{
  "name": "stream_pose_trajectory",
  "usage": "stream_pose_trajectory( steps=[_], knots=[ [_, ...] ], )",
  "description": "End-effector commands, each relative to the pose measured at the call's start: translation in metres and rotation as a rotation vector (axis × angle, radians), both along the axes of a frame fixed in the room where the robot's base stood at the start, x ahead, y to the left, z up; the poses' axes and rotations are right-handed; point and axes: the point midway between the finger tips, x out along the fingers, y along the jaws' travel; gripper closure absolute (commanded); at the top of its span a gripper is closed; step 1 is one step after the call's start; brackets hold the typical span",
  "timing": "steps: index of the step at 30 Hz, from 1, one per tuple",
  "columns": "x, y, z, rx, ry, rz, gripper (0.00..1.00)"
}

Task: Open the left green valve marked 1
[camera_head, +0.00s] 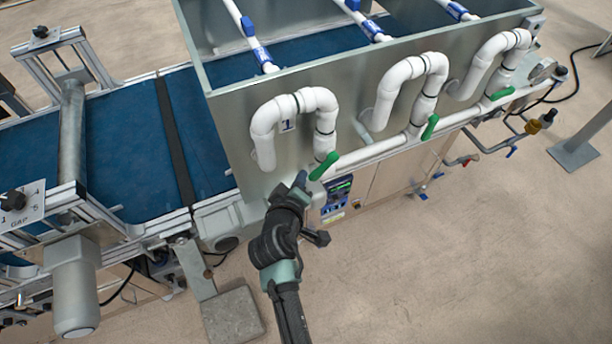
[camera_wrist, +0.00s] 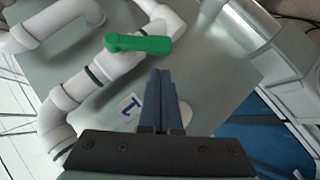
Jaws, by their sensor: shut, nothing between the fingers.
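The left green valve handle (camera_head: 324,166) sits on the white pipe loop (camera_head: 262,125) marked with a "1" label (camera_head: 287,125). In the head view the handle slants from upper right to lower left. My gripper (camera_head: 301,180) is just left of the handle's lower end; I cannot tell from this view whether they touch. In the wrist view the green handle (camera_wrist: 138,43) lies beyond and to the left of the fingertips, with a visible gap in the picture. The gripper's blue-grey fingers (camera_wrist: 161,75) are together, with nothing between them. The label (camera_wrist: 130,107) shows left of the fingers.
Two more green handles, the middle one (camera_head: 430,126) and the right one (camera_head: 501,93), sit on similar pipes along the metal tank (camera_head: 232,130). A control panel (camera_head: 338,192) is below the left valve. A blue conveyor belt (camera_head: 125,140) runs at left. Open floor lies in front.

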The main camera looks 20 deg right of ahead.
Motion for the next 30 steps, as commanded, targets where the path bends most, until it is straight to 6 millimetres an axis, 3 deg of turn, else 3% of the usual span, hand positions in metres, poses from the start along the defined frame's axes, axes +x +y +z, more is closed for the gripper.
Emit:
stream_pose_trajectory(
  steps=[8, 30],
  knots=[
    [0.001, -0.014, -0.012, -0.001, -0.002, -0.001, 1.00],
    [0.001, -0.015, -0.019, -0.051, -0.005, 0.002, 1.00]
  ],
)
